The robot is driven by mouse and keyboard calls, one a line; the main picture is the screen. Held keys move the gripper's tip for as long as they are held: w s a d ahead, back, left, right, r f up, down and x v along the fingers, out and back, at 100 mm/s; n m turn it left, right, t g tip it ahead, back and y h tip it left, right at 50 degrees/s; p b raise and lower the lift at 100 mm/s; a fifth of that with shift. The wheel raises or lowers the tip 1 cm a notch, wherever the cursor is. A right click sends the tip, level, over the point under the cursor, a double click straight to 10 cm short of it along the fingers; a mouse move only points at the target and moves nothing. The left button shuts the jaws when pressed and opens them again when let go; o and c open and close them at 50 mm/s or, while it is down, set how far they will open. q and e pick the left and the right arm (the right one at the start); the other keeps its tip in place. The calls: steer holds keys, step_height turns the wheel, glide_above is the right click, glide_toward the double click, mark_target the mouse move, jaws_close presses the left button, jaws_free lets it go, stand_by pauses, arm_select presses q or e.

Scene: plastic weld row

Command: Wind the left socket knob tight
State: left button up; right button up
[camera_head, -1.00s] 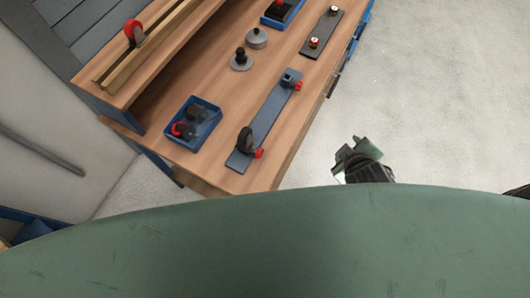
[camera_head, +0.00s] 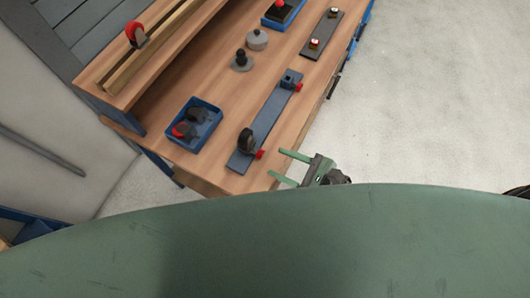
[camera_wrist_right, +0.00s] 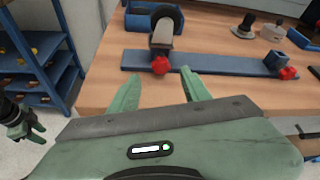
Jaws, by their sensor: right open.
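A long blue-grey plate (camera_head: 266,122) lies along the bench's front edge with two sockets, each with a red knob. The left socket holds an upright black round part (camera_head: 246,140); its red knob (camera_head: 260,155) faces the front edge. In the right wrist view this knob (camera_wrist_right: 160,65) sits just beyond and between my fingertips, apart from them. The right socket (camera_head: 291,78) has its own red knob (camera_head: 298,87). My right gripper (camera_head: 278,166) is open and empty, fingers pointing at the left knob. A green-and-black gripper, apparently my left (camera_wrist_right: 22,122), shows at the right wrist view's left edge; its opening is unclear.
A blue tray (camera_head: 205,138) with dark and red parts sits behind the plate. A dark knobbed piece (camera_head: 241,61) and grey round lidded piece (camera_head: 257,40) stand farther along. A blue shelf rack (camera_wrist_right: 32,65) stands left in the wrist view. Open floor lies right of the bench.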

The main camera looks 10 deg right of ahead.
mark_target(262, 155)
steer(key=p+x, duration=0.1)
steer(key=x, duration=0.5)
steer(key=shift+w, duration=0.15)
jaws_close()
